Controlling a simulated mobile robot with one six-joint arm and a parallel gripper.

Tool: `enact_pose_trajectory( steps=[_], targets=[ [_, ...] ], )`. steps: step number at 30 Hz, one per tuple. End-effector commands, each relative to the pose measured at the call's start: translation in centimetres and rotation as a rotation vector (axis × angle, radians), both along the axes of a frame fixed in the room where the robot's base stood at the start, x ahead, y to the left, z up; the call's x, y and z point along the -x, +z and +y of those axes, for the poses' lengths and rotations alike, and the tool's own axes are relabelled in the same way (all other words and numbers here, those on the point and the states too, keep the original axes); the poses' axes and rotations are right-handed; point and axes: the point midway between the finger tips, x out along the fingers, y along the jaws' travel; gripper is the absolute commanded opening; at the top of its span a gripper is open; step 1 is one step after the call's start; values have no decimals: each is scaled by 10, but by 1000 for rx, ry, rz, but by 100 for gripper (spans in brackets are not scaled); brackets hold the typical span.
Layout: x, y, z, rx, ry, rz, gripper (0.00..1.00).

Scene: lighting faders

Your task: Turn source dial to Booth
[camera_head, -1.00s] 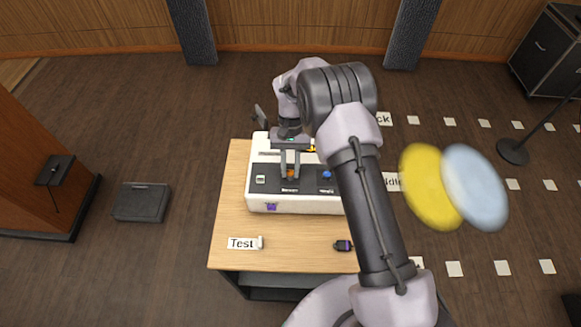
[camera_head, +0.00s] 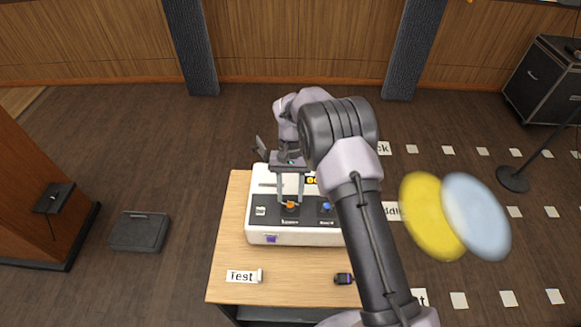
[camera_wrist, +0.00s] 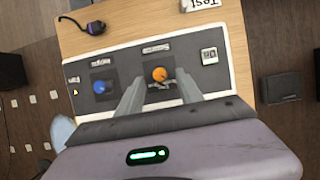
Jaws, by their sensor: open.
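The control box (camera_head: 258,232) is white with a dark panel and sits on a wooden table. The orange dial (camera_head: 290,206) is on its panel, above a label too small to read surely; it also shows in the wrist view (camera_wrist: 160,74). My gripper (camera_head: 290,200) is open and points down over the orange dial. In the wrist view its two fingers (camera_wrist: 159,86) lie either side of the dial's line, with a gap to it. A blue dial (camera_head: 326,207) is to the right. A display with yellow letters (camera_head: 312,180) is partly hidden by my arm.
A white button (camera_head: 260,211) is left of the orange dial. A "Test" card (camera_head: 241,276) and a small dark connector (camera_head: 343,279) lie on the table's near part. Blurred yellow (camera_head: 430,214) and pale blue (camera_head: 477,215) discs show right of my arm.

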Motion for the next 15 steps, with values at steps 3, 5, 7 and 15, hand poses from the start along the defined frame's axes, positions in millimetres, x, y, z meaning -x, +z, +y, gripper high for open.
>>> enact_pose_trajectory(
  steps=[3, 5, 7, 15],
  targets=[
    [-14, 34, 0, 0, 0, -5, 43],
    [-22, 53, 0, 0, 0, -6, 43],
    [-31, 75, -1, 0, -1, -5, 43],
    [-54, 130, -1, 0, 0, -2, 43]
  ],
)
